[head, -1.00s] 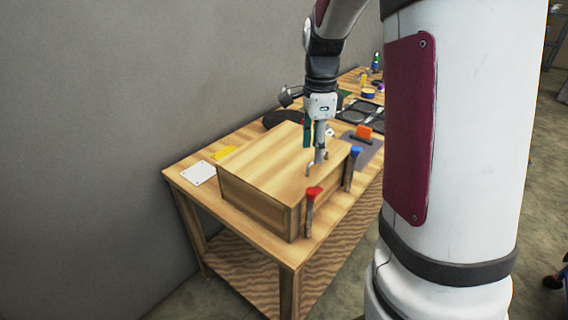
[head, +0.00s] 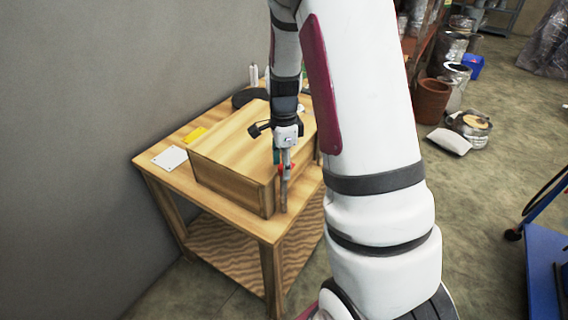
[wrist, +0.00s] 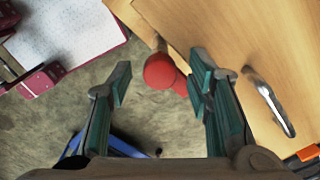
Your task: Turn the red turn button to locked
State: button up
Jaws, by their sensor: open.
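The red turn button (head: 287,167) is at the front right corner of the wooden box (head: 228,140), partly hidden behind my gripper (head: 283,163) in the head view. In the wrist view the round red end of the turn button (wrist: 160,71) shows between my two green-padded fingertips, nearer the right finger. My gripper (wrist: 163,78) is open, pointing down, with a gap on the left of the red end. I cannot tell whether the right finger touches it. The metal handle (wrist: 268,98) on the box shows to the right in the wrist view.
The box stands on a wooden table (head: 155,172). A white plate (head: 169,157) and a yellow piece (head: 195,134) lie left of it. An orange piece (wrist: 303,156) shows at the wrist view's lower right. The blue turn button is hidden in the head view.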

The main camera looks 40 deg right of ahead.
jog(key=shift+f, duration=0.15)
jog(key=shift+c, duration=0.2)
grip_shut()
